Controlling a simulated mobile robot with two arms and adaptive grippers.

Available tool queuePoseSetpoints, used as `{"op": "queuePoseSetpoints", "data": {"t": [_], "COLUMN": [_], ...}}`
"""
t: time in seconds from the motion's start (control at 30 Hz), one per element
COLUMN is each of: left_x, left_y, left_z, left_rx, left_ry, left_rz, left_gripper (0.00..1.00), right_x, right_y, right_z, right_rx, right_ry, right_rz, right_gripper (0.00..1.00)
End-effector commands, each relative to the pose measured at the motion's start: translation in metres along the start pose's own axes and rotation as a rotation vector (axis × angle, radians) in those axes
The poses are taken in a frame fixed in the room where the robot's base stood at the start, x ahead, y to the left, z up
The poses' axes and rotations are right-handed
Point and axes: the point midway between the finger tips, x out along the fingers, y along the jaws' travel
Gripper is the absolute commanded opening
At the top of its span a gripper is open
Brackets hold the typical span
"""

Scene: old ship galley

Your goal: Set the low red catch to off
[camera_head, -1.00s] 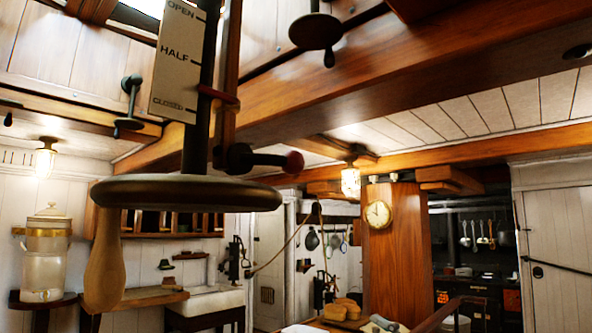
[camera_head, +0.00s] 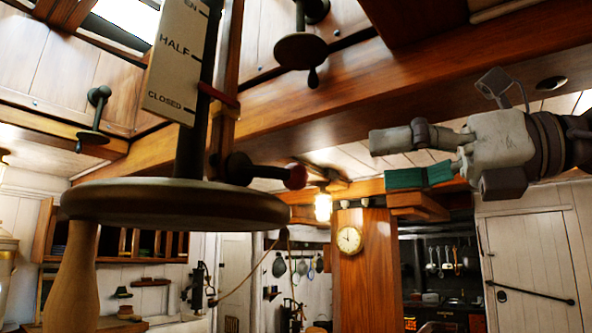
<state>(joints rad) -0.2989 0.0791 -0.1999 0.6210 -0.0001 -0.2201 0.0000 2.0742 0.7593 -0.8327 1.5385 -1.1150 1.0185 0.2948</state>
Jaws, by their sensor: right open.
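The low red catch is a dark lever with a red knob (camera_head: 296,177), sticking out to the right from a dark pivot (camera_head: 238,168) beside the post, just above the big round handwheel (camera_head: 180,203). My right gripper (camera_head: 381,161) has come in from the right. It is open and empty, its grey finger above and a green pad below, pointing left toward the red knob with a visible gap between in the picture. My left gripper is not in view.
A plate marked HALF and CLOSED (camera_head: 175,65) hangs on the dark shaft, with a red pointer (camera_head: 218,95) on it. A wooden beam (camera_head: 330,100) runs overhead. Another handwheel (camera_head: 300,51) hangs above. A wooden pillar with a clock (camera_head: 350,240) stands behind.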

Motion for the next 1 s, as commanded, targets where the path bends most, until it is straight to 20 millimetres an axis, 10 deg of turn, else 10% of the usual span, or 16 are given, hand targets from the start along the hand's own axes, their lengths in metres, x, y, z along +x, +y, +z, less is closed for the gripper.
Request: {"op": "queuePoseSetpoints", "data": {"t": [0.5, 1.0], "left_x": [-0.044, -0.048], "left_y": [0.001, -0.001], "left_z": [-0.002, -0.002], "left_rx": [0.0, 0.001], "left_ry": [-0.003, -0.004], "left_rz": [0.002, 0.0], "left_gripper": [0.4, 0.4], "right_x": [0.102, 0.117], "right_y": [0.001, 0.0], "right_z": [0.003, 0.0], "right_rx": [0.001, 0.002], "right_ry": [0.001, -0.002], "right_rz": [0.003, 0.002], "right_gripper": [0.81, 0.79]}}
